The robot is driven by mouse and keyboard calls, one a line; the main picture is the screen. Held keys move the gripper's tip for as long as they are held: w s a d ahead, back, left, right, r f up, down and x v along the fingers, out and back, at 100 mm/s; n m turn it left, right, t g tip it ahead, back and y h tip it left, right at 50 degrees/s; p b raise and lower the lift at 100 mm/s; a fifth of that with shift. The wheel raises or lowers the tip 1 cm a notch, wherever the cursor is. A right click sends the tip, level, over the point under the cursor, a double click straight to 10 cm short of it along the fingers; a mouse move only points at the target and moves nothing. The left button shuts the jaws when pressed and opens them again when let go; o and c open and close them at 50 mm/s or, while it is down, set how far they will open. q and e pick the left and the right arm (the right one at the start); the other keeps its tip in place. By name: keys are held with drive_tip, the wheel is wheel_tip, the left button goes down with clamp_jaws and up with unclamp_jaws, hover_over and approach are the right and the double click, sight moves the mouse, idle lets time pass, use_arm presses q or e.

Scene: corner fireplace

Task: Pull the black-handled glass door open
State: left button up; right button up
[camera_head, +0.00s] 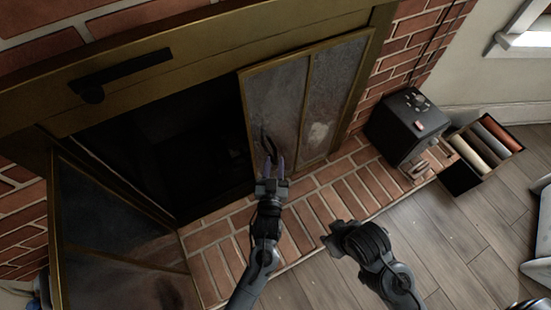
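The right-hand glass door (333,95) of the fireplace has smoky panes in a brass frame. It stands at the right side of the dark opening, and its free left edge looks swung somewhat out over the hearth. A thin black curved handle (266,140) shows low on its left part. My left gripper (274,163) is just below the handle, with its two fingers apart. I cannot tell whether they touch the handle. The other glass door (115,225) stands swung open at the lower left. My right gripper (331,240) is lower right of the door, away from it; its fingers are not clear.
A brick hearth (340,190) runs below the opening (175,145). A black box-like device (407,125) stands at the right, beside a dark crate (484,155) with colored rolls. The wooden floor (450,235) at lower right is mostly clear. A white object (540,260) is at the right edge.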

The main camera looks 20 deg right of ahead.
sight(275, 158)
use_arm(q)
drive_tip(key=shift+b+x, duration=0.65)
drive_tip(key=shift+x, duration=0.9)
clamp_jaws()
